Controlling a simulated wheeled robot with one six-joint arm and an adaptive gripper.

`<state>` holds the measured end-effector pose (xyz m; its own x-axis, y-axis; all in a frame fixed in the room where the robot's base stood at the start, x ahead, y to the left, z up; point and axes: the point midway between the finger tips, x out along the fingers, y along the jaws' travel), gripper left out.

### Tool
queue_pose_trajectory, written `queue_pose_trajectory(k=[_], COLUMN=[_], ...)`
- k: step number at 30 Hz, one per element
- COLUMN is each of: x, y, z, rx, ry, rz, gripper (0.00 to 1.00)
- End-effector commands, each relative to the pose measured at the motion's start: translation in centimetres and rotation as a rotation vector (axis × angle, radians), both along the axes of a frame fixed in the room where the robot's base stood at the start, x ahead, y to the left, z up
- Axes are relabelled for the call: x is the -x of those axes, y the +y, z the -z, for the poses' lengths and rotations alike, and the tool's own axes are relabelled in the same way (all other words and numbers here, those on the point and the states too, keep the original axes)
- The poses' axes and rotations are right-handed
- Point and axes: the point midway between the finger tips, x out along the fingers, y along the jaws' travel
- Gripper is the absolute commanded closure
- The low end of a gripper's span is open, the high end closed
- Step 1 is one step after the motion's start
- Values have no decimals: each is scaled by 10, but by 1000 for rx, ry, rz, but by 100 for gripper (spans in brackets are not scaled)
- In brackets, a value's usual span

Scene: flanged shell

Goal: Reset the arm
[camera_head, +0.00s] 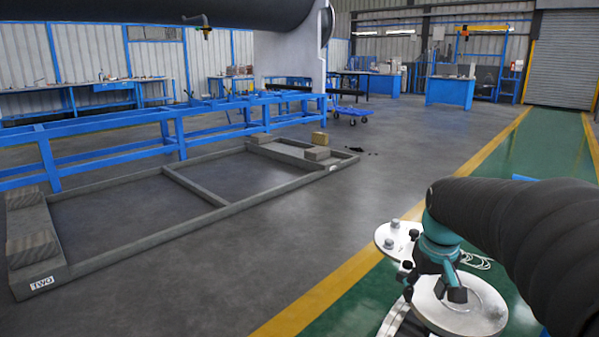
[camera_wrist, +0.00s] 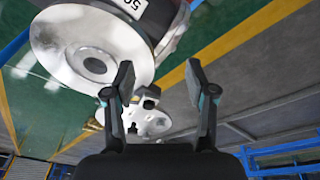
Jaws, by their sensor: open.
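My gripper (camera_wrist: 160,78) is open in the wrist view, with its two dark fingers apart and nothing between the tips. In the head view my arm comes in from the right in a black ribbed sleeve and bends at a teal joint. Its end is over a round metal plate (camera_head: 478,318), and the fingertips are hard to make out there. In the wrist view a large shiny disc (camera_wrist: 125,52) with a central hole is to the left of the fingers. I cannot tell whether these round plates are part of my own body.
A low grey frame (camera_head: 130,252) with wooden blocks lies on the floor at left. A blue rail frame (camera_head: 110,150) runs behind it. A large dark cylinder (camera_head: 150,15) hangs at top left. Blue workbenches (camera_head: 450,92) stand at the back. The grey floor (camera_head: 370,180) between is mostly clear.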

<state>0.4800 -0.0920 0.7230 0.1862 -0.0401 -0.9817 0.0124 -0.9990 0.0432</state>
Motion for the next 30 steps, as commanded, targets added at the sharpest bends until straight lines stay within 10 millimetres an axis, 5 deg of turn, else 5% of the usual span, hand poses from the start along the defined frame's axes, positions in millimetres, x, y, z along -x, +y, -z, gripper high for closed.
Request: queue_pose_trajectory(k=[21,30], x=[158,183], y=[72,88], z=[23,6], rx=[-38,-43], ry=[-181,-286], rz=[79,24], gripper=[44,44])
